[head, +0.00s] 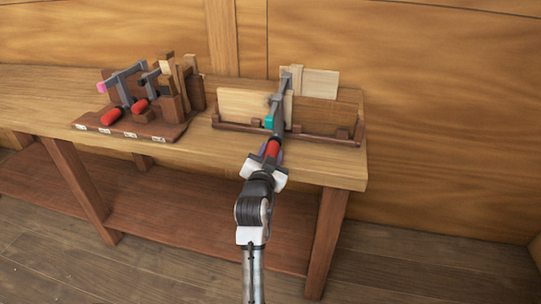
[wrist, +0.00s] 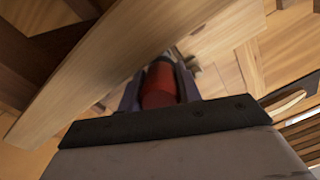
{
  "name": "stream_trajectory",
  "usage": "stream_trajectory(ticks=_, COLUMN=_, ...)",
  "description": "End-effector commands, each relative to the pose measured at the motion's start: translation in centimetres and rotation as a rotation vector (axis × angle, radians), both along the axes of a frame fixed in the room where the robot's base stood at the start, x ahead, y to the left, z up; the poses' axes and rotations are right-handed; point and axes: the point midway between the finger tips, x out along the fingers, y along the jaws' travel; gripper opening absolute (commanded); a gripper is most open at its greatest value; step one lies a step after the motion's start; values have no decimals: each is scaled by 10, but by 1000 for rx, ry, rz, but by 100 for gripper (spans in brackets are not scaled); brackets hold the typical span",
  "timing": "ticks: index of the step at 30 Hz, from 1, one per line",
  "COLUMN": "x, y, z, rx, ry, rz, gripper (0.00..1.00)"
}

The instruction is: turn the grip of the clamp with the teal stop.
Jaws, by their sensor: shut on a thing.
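The clamp (head: 281,106) with the teal stop (head: 269,122) is a dark grey bar clamp at the right part of the bench, set at upright wooden boards. Its red grip (head: 271,149) points toward me, and it also shows in the wrist view (wrist: 160,86). My gripper (head: 268,158) is shut on this red grip; in the wrist view its fingers lie on both sides of it. The gripper hides part of the grip. Another clamp (head: 124,88) with a pink stop (head: 101,88) stands at the left with red grips.
The clamps stand on a wooden workbench (head: 200,141). At the left, a dark board (head: 165,131) carries blocks and clamps. A low wooden rack (head: 232,127) holds the boards at the right. In the wrist view a pale wooden strip (wrist: 120,55) passes close by my fingers.

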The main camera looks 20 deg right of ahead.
Motion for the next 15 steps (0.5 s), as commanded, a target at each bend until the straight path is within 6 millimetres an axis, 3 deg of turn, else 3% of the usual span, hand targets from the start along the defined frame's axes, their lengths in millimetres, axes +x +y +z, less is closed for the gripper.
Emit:
stream_trajectory(ticks=5, x=0, y=0, z=-2, rx=1, ry=5, rz=0, gripper=11)
stream_trajectory(ticks=6, x=-1, y=0, z=-2, rx=1, ry=5, rz=0, gripper=35)
stream_trajectory(ticks=11, x=0, y=0, z=-2, rx=0, ry=4, rz=-1, gripper=56)
stream_trajectory(ticks=15, x=0, y=0, z=-2, rx=0, ry=4, rz=-1, gripper=56)
